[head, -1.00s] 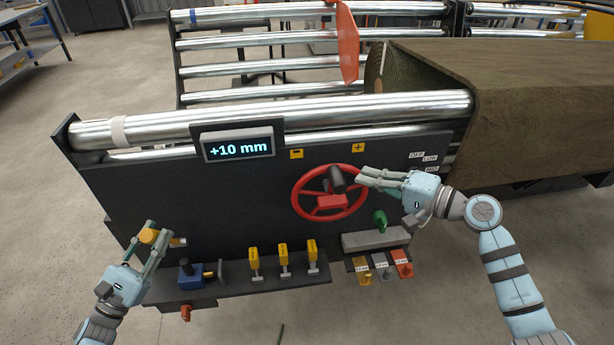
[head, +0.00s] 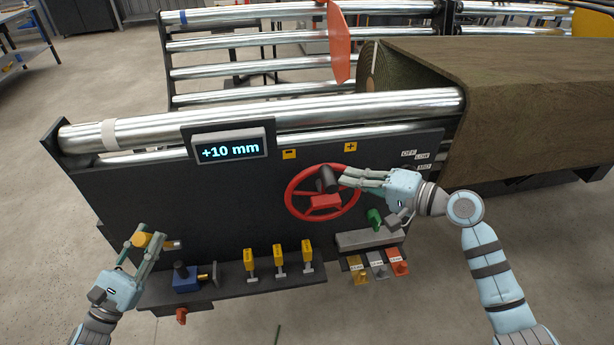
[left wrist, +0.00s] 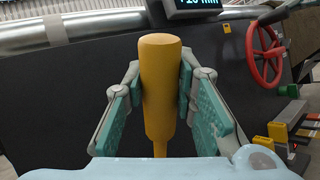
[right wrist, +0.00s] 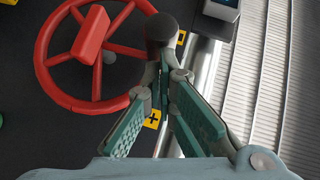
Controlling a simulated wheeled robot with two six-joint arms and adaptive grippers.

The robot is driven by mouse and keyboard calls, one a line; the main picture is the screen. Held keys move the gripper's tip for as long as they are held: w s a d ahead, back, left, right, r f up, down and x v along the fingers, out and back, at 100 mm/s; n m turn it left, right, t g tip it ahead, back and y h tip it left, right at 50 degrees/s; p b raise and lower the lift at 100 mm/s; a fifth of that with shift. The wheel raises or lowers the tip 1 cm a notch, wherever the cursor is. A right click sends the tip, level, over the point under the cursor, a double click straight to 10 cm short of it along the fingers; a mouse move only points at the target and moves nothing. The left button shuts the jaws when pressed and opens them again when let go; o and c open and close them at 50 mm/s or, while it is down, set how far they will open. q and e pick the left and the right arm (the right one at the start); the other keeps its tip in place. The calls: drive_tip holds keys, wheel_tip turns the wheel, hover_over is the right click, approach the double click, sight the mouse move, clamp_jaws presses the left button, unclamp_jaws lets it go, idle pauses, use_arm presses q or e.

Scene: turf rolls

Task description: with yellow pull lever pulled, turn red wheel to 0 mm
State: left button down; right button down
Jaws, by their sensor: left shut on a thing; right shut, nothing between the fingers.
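The yellow pull lever (left wrist: 161,85) stands between the fingers of my left gripper (left wrist: 160,88), which is shut on it; the lever also shows in the head view (head: 141,240). The red wheel (head: 318,214) is on the dark front panel, with a dark knob (head: 325,179) near its top. My right gripper (head: 345,178) is shut and empty, its fingertips at the knob's right side. In the right wrist view the closed fingertips (right wrist: 163,75) are at the knob (right wrist: 161,28); I cannot tell whether they touch. The display (head: 230,148) reads +10 mm.
Yellow minus (head: 289,154) and plus (head: 351,147) marks sit above the wheel. Below are several yellow-handled levers (head: 279,259), a blue block (head: 183,277), a green handle (head: 374,218) and coloured tags (head: 377,266). A turf roll (head: 530,110) lies at the right.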

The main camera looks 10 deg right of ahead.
drive_tip(key=shift+a, duration=0.15)
drive_tip(key=shift+a+r+n+g+h, duration=0.2)
drive_tip(key=shift+a+n+h, duration=0.1)
drive_tip(key=shift+a, duration=0.3)
drive_tip(key=shift+a+r+n+g+h, duration=0.1)
drive_tip(key=shift+a+r+n+h, duration=0.15)
drive_tip(key=shift+a, duration=0.35)
drive_tip(key=a+f, duration=0.2)
drive_tip(key=a, duration=0.6)
drive_tip(key=shift+a+f, duration=0.2)
drive_tip(key=shift+d+f+h, duration=0.1)
drive_tip(key=shift+h, duration=0.15)
